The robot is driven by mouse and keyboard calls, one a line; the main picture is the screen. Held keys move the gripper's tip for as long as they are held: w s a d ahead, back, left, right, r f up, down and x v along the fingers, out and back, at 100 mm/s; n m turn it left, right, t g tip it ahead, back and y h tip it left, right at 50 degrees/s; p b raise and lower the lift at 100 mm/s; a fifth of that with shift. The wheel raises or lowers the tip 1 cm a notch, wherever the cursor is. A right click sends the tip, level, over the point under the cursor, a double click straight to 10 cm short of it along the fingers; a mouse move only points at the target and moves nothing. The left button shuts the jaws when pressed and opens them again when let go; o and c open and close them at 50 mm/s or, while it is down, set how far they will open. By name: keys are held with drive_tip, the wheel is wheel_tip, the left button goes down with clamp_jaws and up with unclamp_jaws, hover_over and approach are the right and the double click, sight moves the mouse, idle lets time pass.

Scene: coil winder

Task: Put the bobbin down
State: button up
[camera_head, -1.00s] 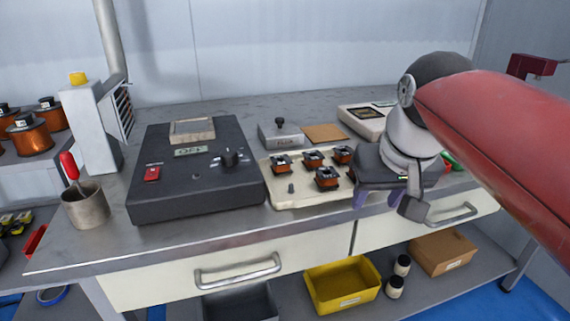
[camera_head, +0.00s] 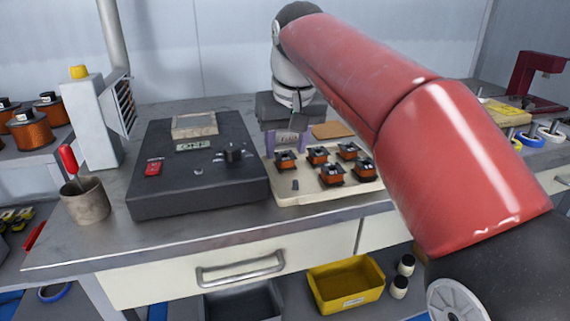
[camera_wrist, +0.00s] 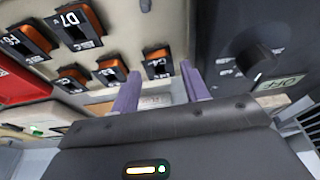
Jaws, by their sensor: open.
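My gripper (camera_head: 285,140) is open over the back of the bench, behind the cream tray (camera_head: 312,194). In the wrist view its two purple fingers (camera_wrist: 162,88) stand apart with no bobbin between them. Several copper-wound bobbins with black flanges stand on the tray, among them a left one (camera_head: 285,161), a front one (camera_head: 333,174) and a right one (camera_head: 367,169). The left one looks like the bobbin marked C4 (camera_wrist: 157,64), near one finger in the wrist view. A grey labelled block (camera_head: 287,138) shows partly between the fingers; my gripper hides its top.
A black winder box (camera_head: 165,200) with a knob (camera_head: 233,152) stands left of the tray, close to my gripper. A brown pad (camera_head: 331,130) lies behind the tray. A short peg (camera_head: 295,185) on the tray is bare. A cup (camera_head: 86,203) stands at left.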

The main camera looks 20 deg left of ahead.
drive_tip(key=shift+x, duration=1.15)
drive_tip(key=shift+d, duration=0.1)
drive_tip(key=shift+r, duration=0.1)
drive_tip(key=c, duration=0.8)
drive_tip(key=shift+r, duration=0.1)
